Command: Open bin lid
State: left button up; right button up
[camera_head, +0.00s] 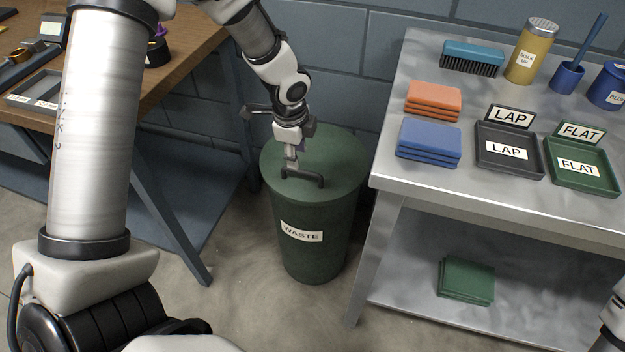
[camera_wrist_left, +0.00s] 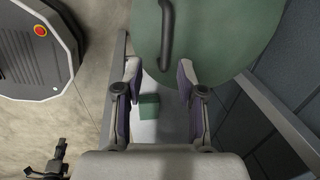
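The green waste bin (camera_head: 307,250) stands on the floor with a "WASTE" label on its front. Its round green lid (camera_head: 335,158) lies flat on top and looks closed. A dark bar handle (camera_head: 317,182) sits on the lid, and it also shows in the left wrist view (camera_wrist_left: 167,38). My left gripper (camera_head: 290,172) points down at the handle's left end. In the left wrist view its two fingers (camera_wrist_left: 158,75) are apart, with the handle just past the tips and nothing gripped. A dark part at the wrist view's lower left may be my right gripper (camera_wrist_left: 48,162); its fingers are unclear.
A metal table (camera_head: 395,176) stands right of the bin, with trays, stacked pads, a brush and containers. Green pads (camera_head: 466,280) lie on its lower shelf. A wooden workbench (camera_head: 180,65) stands left. A block wall (camera_head: 335,60) is close behind the bin. Floor in front is clear.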

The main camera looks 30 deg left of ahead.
aim_at(301, 170)
pick_arm(q)
jog(key=f, duration=0.2)
jog(key=w+f+b, duration=0.1)
jog(key=f, duration=0.1)
jog(key=w+f+b, duration=0.1)
jog(key=f, duration=0.2)
jog(key=shift+a+f, duration=0.1)
jog(key=shift+a, duration=0.05)
pick_arm(e)
notch_tip(301, 170, down, 3)
jog(key=shift+f, duration=0.1)
pick_arm(q)
grip_shut()
